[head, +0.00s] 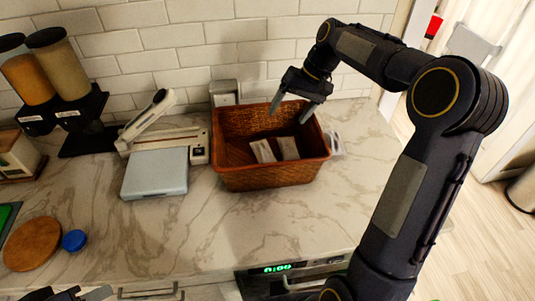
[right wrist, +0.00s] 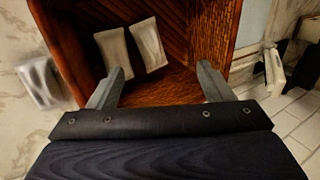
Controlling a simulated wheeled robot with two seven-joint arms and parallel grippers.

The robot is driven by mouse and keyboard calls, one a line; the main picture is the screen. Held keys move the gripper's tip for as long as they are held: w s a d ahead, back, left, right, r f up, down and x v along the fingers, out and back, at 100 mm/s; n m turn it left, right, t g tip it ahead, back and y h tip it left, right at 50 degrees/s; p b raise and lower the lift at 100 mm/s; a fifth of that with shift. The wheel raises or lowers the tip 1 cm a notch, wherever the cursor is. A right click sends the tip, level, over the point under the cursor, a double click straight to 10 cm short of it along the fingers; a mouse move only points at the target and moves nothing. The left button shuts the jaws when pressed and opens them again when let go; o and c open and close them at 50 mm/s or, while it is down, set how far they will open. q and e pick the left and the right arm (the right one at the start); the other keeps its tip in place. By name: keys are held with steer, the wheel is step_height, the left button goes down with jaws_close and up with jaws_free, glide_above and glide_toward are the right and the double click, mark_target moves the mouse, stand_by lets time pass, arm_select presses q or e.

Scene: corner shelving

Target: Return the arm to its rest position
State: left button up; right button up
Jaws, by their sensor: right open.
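My right gripper (head: 291,110) is open and empty above the back part of a brown wicker basket (head: 268,179) on the marble counter. In the right wrist view its two grey fingers (right wrist: 162,72) are spread apart over the basket (right wrist: 185,92), with nothing between them. Two pale packets lie side by side in the basket, a left one (head: 262,151) and a right one (head: 288,148). My right arm reaches in from the right, bent at the elbow. A small part of my left gripper (head: 97,293) shows at the bottom left edge; most of it is cut off.
A pale object (head: 336,144) stands against the basket's right side. Left of the basket are a grey scale (head: 156,175), a white lever device (head: 148,122) and dispensers (head: 60,68). A round wooden board (head: 32,245) and blue lid (head: 74,240) lie front left. The middle counter is clear.

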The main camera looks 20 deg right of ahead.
steer(key=shift+s+d+r, duration=0.1)
steer(key=shift+d+r, duration=0.15)
steer(key=shift+r, duration=0.3)
steer(key=s+a+r+t+h, duration=0.1)
steer(key=s+a, duration=0.2)
steer(key=s, duration=0.7)
steer(key=s+a+r+t, duration=0.1)
steer(key=s+a+t, duration=0.15)
steer(key=s, duration=0.65)
steer(key=s+a+f+n, duration=0.1)
steer(key=s+a+f, duration=0.3)
steer(key=s+f, duration=0.2)
steer(key=shift+s+t, duration=0.35)
steer(key=shift+s, duration=0.9)
